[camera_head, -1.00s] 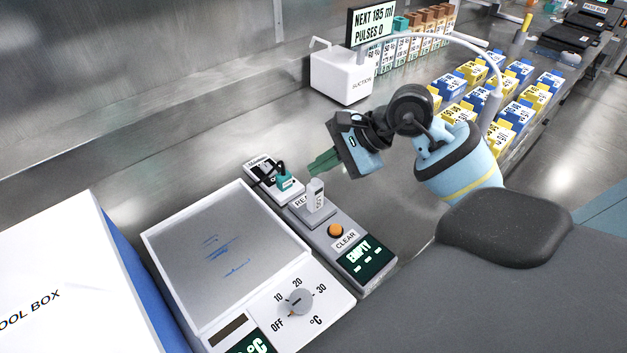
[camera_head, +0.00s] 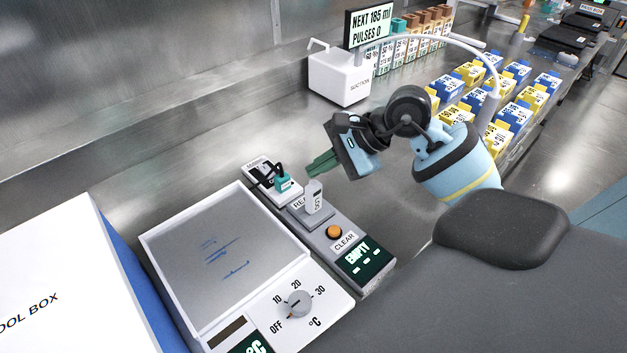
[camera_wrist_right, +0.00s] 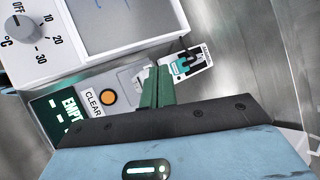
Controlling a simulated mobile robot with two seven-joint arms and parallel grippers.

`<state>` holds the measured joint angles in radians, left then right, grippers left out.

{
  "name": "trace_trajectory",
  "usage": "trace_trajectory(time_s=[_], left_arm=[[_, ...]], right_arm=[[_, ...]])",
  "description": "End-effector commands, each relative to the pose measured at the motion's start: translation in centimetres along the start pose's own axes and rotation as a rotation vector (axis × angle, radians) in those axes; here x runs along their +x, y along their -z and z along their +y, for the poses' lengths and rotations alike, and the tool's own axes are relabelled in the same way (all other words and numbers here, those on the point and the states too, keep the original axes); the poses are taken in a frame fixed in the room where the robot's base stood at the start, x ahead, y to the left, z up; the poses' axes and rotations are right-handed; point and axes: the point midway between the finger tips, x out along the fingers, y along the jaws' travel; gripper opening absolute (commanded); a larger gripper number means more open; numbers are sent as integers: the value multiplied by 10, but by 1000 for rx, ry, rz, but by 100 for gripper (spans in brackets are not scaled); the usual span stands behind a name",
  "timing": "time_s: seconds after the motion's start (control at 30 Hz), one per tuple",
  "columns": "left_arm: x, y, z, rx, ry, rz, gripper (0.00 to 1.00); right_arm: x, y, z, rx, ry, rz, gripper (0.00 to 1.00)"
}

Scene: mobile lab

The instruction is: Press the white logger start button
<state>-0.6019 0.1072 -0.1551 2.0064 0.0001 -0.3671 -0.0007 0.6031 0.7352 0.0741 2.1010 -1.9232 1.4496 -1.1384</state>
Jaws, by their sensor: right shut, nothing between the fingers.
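A small upright white-grey logger (camera_head: 313,199) stands in the reader unit (camera_head: 319,225), which has a label partly hidden, reading "REA". Its start button is too small to make out. The reader also has an orange button (camera_head: 334,232) by the label CLEAR and a dark display (camera_head: 364,258) reading EMPTY. My right gripper (camera_head: 309,168) is shut and empty, its green fingers above and behind the logger. In the right wrist view the green fingers (camera_wrist_right: 157,70) cover part of the reader and hide the logger. My left gripper is not in view.
A dial hotplate (camera_head: 220,250) sits left of the reader, beside a tool box (camera_head: 50,270). A small panel with a teal piece (camera_head: 283,182) lies behind the reader. A suction unit (camera_head: 340,78) and several cartons (camera_head: 515,115) stand further back. Bare bench lies right of the reader.

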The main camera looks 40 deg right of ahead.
Motion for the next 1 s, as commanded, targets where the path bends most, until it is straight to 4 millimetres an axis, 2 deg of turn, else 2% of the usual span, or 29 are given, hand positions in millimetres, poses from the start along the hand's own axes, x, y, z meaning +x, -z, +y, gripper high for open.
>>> trace_trajectory(time_s=[0.67, 1.0], left_arm=[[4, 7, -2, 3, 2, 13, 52], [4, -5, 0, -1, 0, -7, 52]], right_arm=[[0, 0, 0, 0, 0, 0, 0], [4, 3, 3, 1, -2, 1, 0]])
